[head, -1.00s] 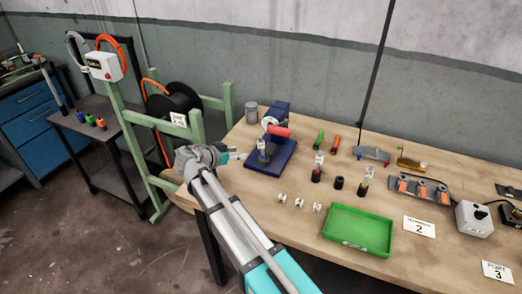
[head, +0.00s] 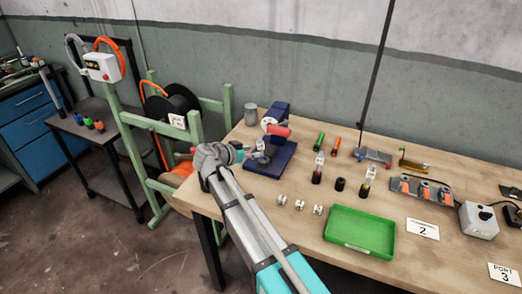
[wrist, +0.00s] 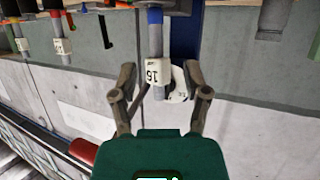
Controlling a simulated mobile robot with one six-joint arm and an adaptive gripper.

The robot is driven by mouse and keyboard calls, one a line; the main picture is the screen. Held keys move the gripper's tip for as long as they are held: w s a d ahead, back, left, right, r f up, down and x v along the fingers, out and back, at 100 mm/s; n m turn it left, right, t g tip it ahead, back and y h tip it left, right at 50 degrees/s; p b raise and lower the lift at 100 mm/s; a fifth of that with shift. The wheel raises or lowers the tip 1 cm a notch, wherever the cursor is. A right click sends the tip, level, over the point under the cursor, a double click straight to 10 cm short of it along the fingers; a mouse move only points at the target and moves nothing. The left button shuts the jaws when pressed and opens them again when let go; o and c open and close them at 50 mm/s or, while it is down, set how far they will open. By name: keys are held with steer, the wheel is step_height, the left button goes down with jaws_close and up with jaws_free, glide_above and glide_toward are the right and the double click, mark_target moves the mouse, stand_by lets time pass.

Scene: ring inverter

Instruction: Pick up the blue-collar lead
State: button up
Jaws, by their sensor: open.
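The blue-collar lead (wrist: 154,42) is a grey stem with a blue band and a white tag marked 16 in the wrist view. In the head view the lead (head: 261,147) stands at the blue fixture (head: 279,168), partly hidden. My gripper (wrist: 159,72) is open, with one finger to each side of the tagged lead in the wrist view. Neither finger visibly presses on it, and I cannot tell the exact depth. In the head view my gripper (head: 245,153) is just left of the lead.
Two other tagged leads (head: 318,168) (head: 369,178) stand right of the fixture, with a black holder (head: 340,184) between them. Small white parts (head: 299,204) lie in front, beside a green tray (head: 360,232). A grey can (head: 251,117) stands behind. A spool rack (head: 196,125) is at the left.

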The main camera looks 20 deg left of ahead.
mark_target(260, 150)
steer(key=shift+b+x, duration=0.85)
steer(key=shift+x, duration=1.6)
steer(key=shift+d, duration=0.2)
jaws_close()
